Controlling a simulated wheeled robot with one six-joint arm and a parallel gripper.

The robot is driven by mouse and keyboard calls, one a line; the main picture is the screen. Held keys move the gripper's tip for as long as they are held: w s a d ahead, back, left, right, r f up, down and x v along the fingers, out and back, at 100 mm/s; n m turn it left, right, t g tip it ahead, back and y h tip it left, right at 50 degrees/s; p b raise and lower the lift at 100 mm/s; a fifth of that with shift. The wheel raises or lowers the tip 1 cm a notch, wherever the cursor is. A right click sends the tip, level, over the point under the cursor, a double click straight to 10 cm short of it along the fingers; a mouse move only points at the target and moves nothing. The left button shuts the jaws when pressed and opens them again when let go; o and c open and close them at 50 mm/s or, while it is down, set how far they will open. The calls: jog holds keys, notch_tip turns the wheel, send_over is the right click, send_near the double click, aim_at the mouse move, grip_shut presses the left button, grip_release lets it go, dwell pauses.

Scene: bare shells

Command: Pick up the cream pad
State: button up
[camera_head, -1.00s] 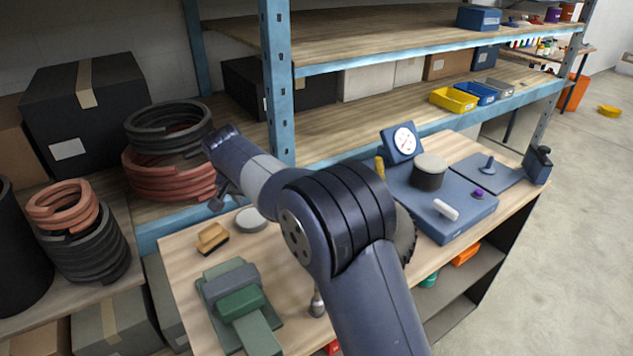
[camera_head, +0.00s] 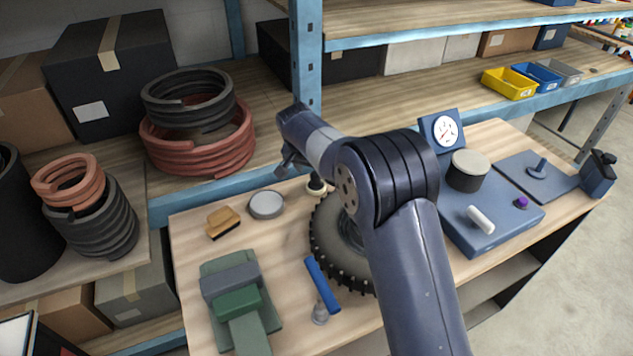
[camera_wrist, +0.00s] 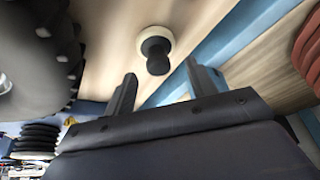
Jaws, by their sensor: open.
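The cream pad (camera_wrist: 145,33) is a small round cream disc with a black knob, in the wrist view at the top middle. In the head view the cream pad (camera_head: 316,193) shows small on the wooden bench, behind the tyre and partly hidden by my arm. My gripper (camera_wrist: 160,70) is open, its two dark fingers apart with nothing between them. The pad lies beyond the fingertips, roughly in line with the gap. In the head view my gripper (camera_head: 288,168) is above the bench's back edge, left of the pad.
A black tyre (camera_head: 325,250) stands close by on the right, partly behind my arm. A grey round tin (camera_head: 266,204) and a wooden brush (camera_head: 222,222) lie to the left. A blue shelf beam (camera_head: 210,198) runs along the back. A blue bar (camera_head: 322,287) lies in front.

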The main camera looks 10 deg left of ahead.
aim_at(315, 174)
jog(key=x, duration=0.1)
jog(key=p+x, duration=0.2)
jog(key=x, duration=0.1)
jog(key=shift+w+d+r, duration=0.15)
jog(key=shift+w+d, duration=0.15)
jog(key=shift+w, duration=0.05)
jog(key=shift+w+f, duration=0.1)
jog(key=shift+f, duration=0.3)
jog(key=c, duration=1)
